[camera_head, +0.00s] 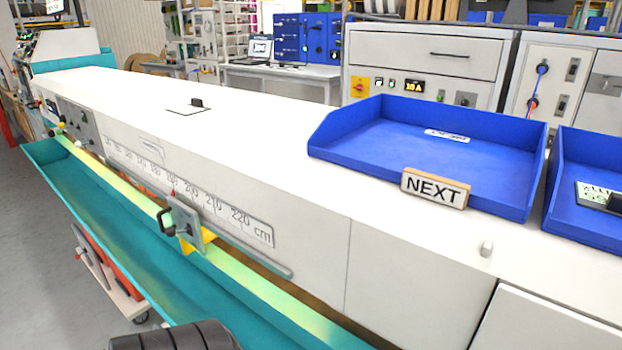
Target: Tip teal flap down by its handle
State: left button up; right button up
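A long teal flap (95,212) runs along the front side of the white machine, from the far left down to the bottom middle. It slopes outward from the machine like a trough. A grey bar (90,258) shows just outside its outer edge; I cannot tell whether it is the flap's handle. Neither of my grippers shows clearly. A black ribbed shape at the bottom edge is cut off, and I cannot tell what it is.
A cm scale (190,195) runs along the machine's front. A blue tray (330,150) with a NEXT sign (433,188) stands on the white top, with another blue tray (590,225) at right. A low cart (120,297) is partly hidden beneath the flap. Grey floor (30,270) lies open at left.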

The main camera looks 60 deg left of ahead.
aim_at(329, 327)
jog(key=u, duration=0.45)
jog(key=k+u, duration=0.1)
jog(key=u, duration=0.8)
jog(key=j+u, duration=0.1)
jog(key=u, duration=0.35)
jog(key=j+u, duration=0.1)
jog(key=u, duration=0.3)
jog(key=k+u, duration=0.1)
jog(key=u, duration=0.35)
jog(key=z, duration=0.3)
